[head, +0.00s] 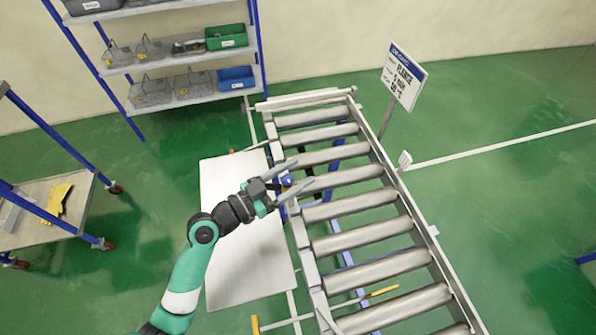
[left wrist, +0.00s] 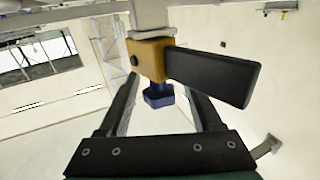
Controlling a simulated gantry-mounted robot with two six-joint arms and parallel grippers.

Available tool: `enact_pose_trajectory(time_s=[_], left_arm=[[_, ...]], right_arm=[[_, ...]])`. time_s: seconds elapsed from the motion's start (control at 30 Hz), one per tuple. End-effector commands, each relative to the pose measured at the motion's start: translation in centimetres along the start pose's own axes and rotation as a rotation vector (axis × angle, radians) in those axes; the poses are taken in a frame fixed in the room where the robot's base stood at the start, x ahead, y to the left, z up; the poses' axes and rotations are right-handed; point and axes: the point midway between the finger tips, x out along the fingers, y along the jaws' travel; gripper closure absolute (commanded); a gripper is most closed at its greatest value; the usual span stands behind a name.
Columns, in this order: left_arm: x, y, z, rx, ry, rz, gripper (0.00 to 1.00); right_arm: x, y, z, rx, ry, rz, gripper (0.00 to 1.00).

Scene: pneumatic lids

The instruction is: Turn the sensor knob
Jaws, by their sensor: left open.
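The sensor is under the conveyor's near side rail. In the left wrist view it shows as an ochre block (left wrist: 148,58) with a long black bar (left wrist: 212,76) to its right and a dark blue knob (left wrist: 158,96) below. In the head view a small blue part (head: 288,180) with a bit of orange shows at the rail. My left gripper (head: 305,171) is open, with one finger on each side of the blue part in the head view. In the left wrist view the fingers flank the knob with gaps on both sides. My right gripper is not in view.
The roller conveyor (head: 346,206) runs along the right of my arm. A white panel (head: 245,262) lies beside it. A sign (head: 402,78) stands behind it, and a shelf with bins (head: 227,37) is at the back left.

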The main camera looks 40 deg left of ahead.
Motion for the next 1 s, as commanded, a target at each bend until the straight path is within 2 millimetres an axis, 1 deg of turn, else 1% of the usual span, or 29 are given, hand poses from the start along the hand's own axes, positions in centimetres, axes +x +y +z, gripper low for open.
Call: enact_pose_trajectory(time_s=[0.03, 0.1, 0.33, 0.37, 0.5, 0.67, 0.7, 0.73, 0.9, 1.0], left_arm=[[0.49, 0.01, -0.05, 0.001, 0.001, 0.000, 0.34], [0.82, 0.01, -0.03, 0.000, 0.001, 0.000, 0.34], [0.92, 0.01, 0.02, -0.001, 0.000, -0.001, 0.34], [0.92, 0.01, 0.02, 0.000, 0.000, -0.001, 0.36], [0.90, 0.00, 0.02, 0.000, 0.000, -0.001, 0.61], [0.89, 0.00, 0.02, 0.000, 0.000, -0.001, 0.90], [0.89, 0.00, 0.02, 0.000, 0.000, -0.001, 0.97], [0.89, -0.01, 0.02, 0.000, 0.000, -0.001, 1.00], [0.89, 0.00, -0.02, -0.001, 0.000, -0.003, 1.00], [0.97, -0.06, -0.22, -0.005, -0.006, -0.034, 1.00]], right_arm=[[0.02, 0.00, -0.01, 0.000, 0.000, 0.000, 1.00], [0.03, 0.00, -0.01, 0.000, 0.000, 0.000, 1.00], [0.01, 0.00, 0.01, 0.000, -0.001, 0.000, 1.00], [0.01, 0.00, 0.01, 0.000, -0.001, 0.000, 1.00], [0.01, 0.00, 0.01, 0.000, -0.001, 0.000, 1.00], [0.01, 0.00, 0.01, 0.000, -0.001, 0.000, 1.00], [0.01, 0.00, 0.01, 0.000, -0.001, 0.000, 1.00], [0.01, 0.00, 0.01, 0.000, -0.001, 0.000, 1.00], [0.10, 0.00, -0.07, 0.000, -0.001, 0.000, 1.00], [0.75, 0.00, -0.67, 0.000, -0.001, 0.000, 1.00]])
